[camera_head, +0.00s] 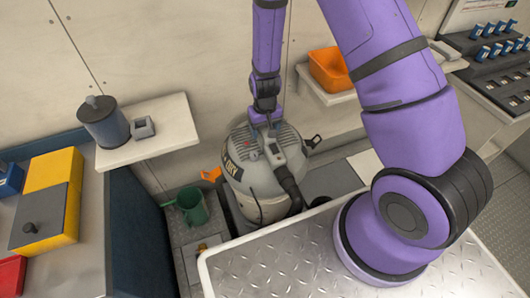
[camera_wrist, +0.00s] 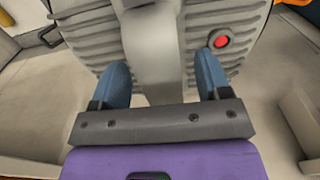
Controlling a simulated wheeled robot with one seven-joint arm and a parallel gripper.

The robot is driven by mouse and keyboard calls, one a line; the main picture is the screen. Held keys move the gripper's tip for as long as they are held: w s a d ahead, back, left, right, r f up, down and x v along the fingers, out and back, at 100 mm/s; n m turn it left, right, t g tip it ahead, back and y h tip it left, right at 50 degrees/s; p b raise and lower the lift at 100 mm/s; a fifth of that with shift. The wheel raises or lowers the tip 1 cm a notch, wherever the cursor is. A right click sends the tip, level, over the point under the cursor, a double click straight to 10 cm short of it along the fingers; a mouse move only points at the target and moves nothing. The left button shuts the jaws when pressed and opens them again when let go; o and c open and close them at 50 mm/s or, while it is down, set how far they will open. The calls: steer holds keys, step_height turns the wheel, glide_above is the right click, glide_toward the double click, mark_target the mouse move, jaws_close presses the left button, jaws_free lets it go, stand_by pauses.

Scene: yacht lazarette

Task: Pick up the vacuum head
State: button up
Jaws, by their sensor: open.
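The vacuum head (camera_head: 285,140) is the grey ribbed top of a round shop vacuum on the floor, mid-picture in the head view. In the wrist view the ribbed head (camera_wrist: 90,45) fills the upper part, with a raised grey handle (camera_wrist: 153,45) across its middle and a red button (camera_wrist: 221,42) on the right. My gripper (camera_head: 264,121) points down at the top of the head. In the wrist view its blue fingers are open, one on each side of the handle; I cannot tell whether they touch it. The far end of the handle is out of view.
A dark hose (camera_head: 288,185) hangs down the vacuum's front. A green bucket (camera_head: 192,206) stands to its left. A white wall shelf (camera_head: 165,140) and a shelf with an orange bin (camera_head: 329,69) flank the arm. A metal tread-plate surface (camera_head: 285,265) lies in front.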

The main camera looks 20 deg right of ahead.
steer(key=c, duration=1.2)
steer(key=shift+r, duration=0.1)
jaws_close()
steer(key=shift+w, duration=0.1)
